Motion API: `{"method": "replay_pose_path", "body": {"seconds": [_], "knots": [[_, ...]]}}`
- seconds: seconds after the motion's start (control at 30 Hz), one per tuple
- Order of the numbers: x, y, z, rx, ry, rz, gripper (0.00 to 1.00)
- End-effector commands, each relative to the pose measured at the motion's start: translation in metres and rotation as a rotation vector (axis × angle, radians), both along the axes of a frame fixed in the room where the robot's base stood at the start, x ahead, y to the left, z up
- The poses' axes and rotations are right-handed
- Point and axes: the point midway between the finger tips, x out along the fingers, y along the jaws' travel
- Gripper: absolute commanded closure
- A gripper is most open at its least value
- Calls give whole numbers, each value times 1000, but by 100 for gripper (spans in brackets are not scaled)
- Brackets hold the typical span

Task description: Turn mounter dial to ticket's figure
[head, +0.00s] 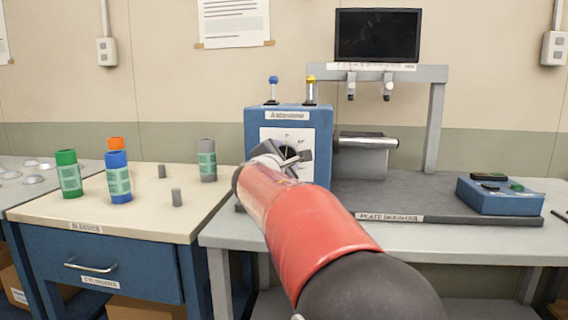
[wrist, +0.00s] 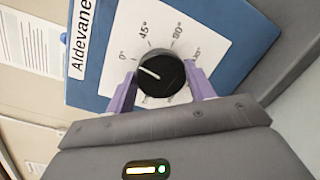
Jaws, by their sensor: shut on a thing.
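The mounter dial (wrist: 162,74) is a round black knob with a white pointer line, on a white scale plate (wrist: 190,28) marked 0°, 45° and 90°; another mark is partly covered. The pointer lies close to the 0° mark. My gripper (wrist: 161,78) has its two purple fingers on opposite sides of the knob, shut on it. In the head view the dial (head: 288,154) is partly hidden by my gripper (head: 284,157), on the front of the blue box (head: 258,126) labelled Aldevane. I cannot pick out a ticket with a readable figure.
A grey roller (head: 365,142) stands right of the box, under a frame with a dark monitor (head: 378,35). A blue control box (head: 500,196) sits at right. Coloured sleeves (head: 118,178) stand on the left table. A wall sheet (head: 233,22) is unreadable.

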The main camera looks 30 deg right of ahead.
Motion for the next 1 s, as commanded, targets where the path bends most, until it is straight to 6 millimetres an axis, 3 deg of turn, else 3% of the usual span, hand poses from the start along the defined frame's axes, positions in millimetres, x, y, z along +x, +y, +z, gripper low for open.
{"method": "replay_pose_path", "body": {"seconds": [0.6,1.0], "knots": [[-1,-2,-3,406,-275,-2,69],[-1,-2,-1,530,-356,-3,69]]}}
